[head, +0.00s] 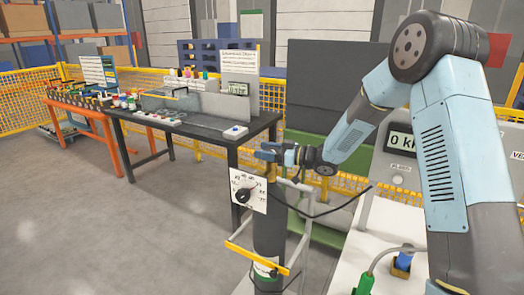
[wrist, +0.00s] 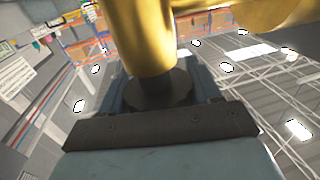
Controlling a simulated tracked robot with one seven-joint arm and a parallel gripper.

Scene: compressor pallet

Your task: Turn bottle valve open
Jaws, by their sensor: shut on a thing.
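The gas bottle (head: 268,232) is a dark upright cylinder held in a metal frame in the middle of the head view. My gripper (head: 270,152) is at its top and covers most of the valve there. In the wrist view the brass valve body (wrist: 140,35) fills the top centre. A dark round valve knob (wrist: 160,88) sits below it, between the blue-grey jaws of my gripper, which are shut on it. How far the knob is turned cannot be told.
A yellow bar (head: 258,257) crosses the frame lower down. A dark hose (head: 318,213) runs right from the bottle. A black workbench (head: 190,125) stands behind left. The floor at left is clear.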

